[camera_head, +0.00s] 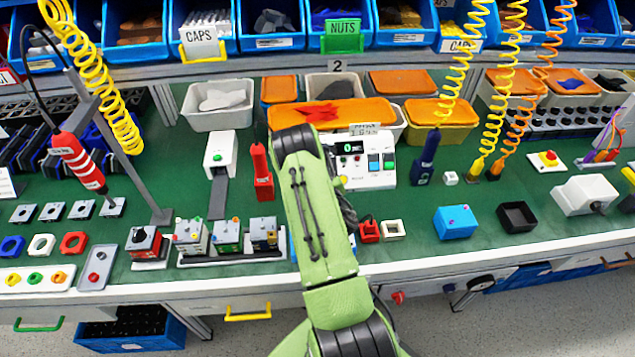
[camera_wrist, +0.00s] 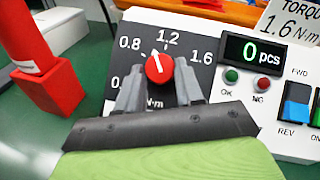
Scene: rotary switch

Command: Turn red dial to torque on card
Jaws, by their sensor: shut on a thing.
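The red dial (camera_wrist: 160,69) is on a dark scale plate on the white control box (camera_wrist: 225,32) in the wrist view. Its white pointer aims up and slightly left, between 0.8 and 1.2 and nearer 1.2. My gripper (camera_wrist: 160,73) is shut on the dial, one grey finger on each side. The card (camera_wrist: 290,22) at the top right reads torque 1.6 N·m. In the head view the control box (camera_head: 375,178) and the card (camera_head: 364,130) stand beside my green arm. My gripper and the dial are hidden or unclear there.
The box's display (camera_wrist: 254,52) reads 0 pcs, with OK and NG lamps below and rocker switches at right. A red tool stand (camera_wrist: 42,65) is at left, apart from my gripper.

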